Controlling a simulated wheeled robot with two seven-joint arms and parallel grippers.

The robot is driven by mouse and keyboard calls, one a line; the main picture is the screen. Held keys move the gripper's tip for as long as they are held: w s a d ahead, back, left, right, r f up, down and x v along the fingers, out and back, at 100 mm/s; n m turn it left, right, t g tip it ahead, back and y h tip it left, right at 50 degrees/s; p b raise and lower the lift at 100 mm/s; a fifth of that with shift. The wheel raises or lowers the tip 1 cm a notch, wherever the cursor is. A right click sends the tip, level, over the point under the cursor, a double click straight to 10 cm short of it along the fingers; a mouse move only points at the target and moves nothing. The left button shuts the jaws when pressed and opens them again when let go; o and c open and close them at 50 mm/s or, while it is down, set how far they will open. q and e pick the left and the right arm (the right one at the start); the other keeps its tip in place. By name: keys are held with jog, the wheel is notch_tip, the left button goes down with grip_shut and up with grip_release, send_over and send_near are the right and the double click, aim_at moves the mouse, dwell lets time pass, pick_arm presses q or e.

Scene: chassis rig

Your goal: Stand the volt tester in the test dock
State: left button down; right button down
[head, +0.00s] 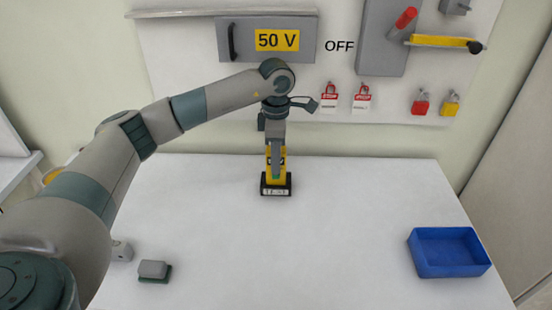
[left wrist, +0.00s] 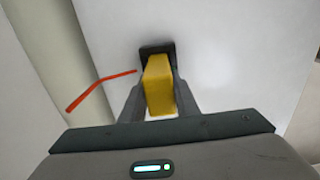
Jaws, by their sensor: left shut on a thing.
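The volt tester (head: 269,157) is a yellow block with black markings, upright at the back middle of the table. Its lower end is at the black test dock (head: 276,190), which has a white label on its front. My left gripper (head: 275,170) comes down from above and is shut on the tester. In the left wrist view the yellow tester (left wrist: 158,85) is between the two fingers, with the dark dock (left wrist: 157,48) just beyond its end. Whether the tester is fully seated cannot be told. My right gripper is not in view.
A blue bin (head: 449,268) stands at the right of the table. A small grey block on a green base (head: 153,270) lies at the front left. Behind is a wall panel with a 50 V box (head: 277,41), red-handled switch and padlocks. The table's middle is clear.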

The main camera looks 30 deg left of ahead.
pick_arm(q)
jog(key=c, duration=1.3)
grip_release()
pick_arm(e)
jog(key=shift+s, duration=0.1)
pick_arm(q)
jog(key=shift+r, duration=0.15)
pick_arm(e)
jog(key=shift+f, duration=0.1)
pick_arm(q)
notch_tip(320, 180, up, 8)
jog(key=shift+r+b, duration=0.2)
jog(key=shift+b, duration=0.95)
notch_tip(320, 180, up, 9)
jog(key=shift+f, duration=0.1)
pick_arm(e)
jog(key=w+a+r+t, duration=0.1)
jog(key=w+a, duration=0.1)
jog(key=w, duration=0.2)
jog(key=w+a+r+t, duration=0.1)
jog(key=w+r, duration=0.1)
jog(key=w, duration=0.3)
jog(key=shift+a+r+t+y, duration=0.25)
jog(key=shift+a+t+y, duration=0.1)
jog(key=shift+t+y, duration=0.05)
